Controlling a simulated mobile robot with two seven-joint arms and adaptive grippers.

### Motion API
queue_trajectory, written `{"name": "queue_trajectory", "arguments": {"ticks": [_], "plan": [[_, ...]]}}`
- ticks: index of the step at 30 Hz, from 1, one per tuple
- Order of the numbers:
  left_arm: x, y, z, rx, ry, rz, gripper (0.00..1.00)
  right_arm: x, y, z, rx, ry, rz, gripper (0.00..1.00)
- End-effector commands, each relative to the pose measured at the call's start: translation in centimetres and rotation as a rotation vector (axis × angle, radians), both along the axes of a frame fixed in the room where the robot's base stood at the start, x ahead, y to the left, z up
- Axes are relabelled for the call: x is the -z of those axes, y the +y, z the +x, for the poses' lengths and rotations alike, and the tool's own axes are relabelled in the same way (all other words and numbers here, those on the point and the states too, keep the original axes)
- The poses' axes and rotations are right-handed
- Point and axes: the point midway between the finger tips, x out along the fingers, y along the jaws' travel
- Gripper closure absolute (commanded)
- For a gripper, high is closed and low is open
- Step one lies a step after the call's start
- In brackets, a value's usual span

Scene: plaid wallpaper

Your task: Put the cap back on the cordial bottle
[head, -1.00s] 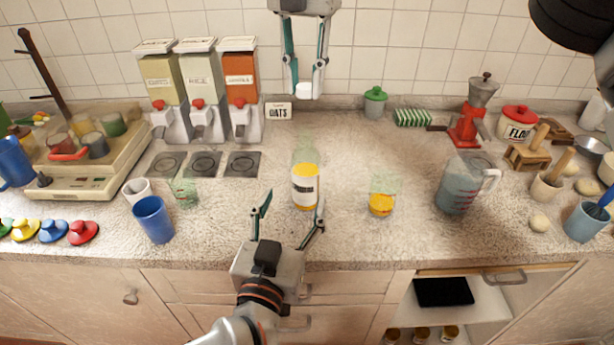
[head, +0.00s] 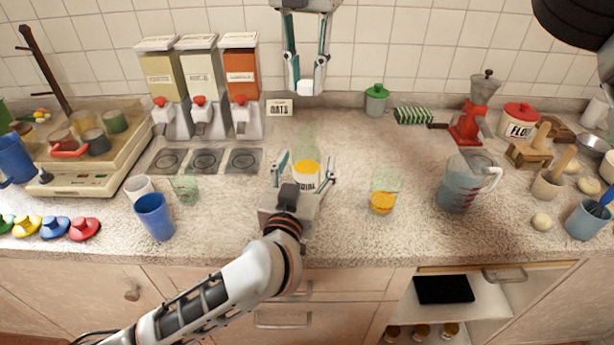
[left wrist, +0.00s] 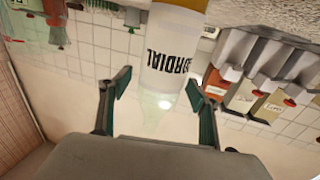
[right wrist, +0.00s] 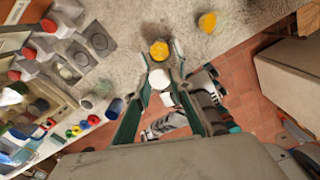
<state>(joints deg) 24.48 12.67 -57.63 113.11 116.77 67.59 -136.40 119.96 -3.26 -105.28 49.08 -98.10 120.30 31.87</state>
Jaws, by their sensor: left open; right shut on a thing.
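The clear cordial bottle (head: 306,176) stands upright on the counter, with orange liquid and a white label; its pale neck shows faintly. My left gripper (head: 307,166) is open, with one finger on each side of the bottle. In the left wrist view the bottle (left wrist: 172,55) is between and beyond the fingertips, with no clear contact. My right gripper (head: 305,84) points down above and behind the bottle, shut on the white cap (head: 305,88). The cap is held in the air, apart from the bottle.
A glass with orange liquid (head: 383,203) stands right of the bottle, and a measuring jug (head: 462,187) farther right. A green glass (head: 186,188) and a blue cup (head: 153,218) stand to the left. Dispensers (head: 199,90) are at the back left. Counter behind the bottle is clear.

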Motion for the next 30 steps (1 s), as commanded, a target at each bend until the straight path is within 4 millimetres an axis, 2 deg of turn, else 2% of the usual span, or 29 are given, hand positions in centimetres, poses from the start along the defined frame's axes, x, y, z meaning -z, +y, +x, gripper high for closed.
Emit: {"name": "queue_trajectory", "arguments": {"ticks": [4,12,13,18,20,23,30], "plan": [[0.0,-0.2,0.6,0.000,0.000,0.000,0.38,0.0,0.0,0.0,0.000,0.000,0.000,0.84],[0.0,-0.2,0.7,0.001,0.000,0.000,0.38,0.0,0.0,0.0,0.000,0.000,0.000,0.84],[0.0,-0.2,0.7,0.001,0.000,0.000,0.41,0.0,0.0,0.0,0.000,0.000,0.000,0.84],[0.0,-0.2,0.7,0.001,0.000,0.000,0.85,0.0,0.0,0.0,0.000,0.000,0.000,0.84],[0.0,-0.2,0.7,0.001,0.000,0.000,0.98,0.0,0.0,0.0,0.000,0.000,0.000,0.84],[0.0,-0.2,0.7,0.001,0.000,0.000,0.98,0.3,0.0,0.0,-0.001,0.001,-0.001,0.84],[0.0,-0.2,0.7,0.001,0.000,0.000,0.98,3.4,0.0,0.0,-0.001,0.003,0.000,0.84]]}}
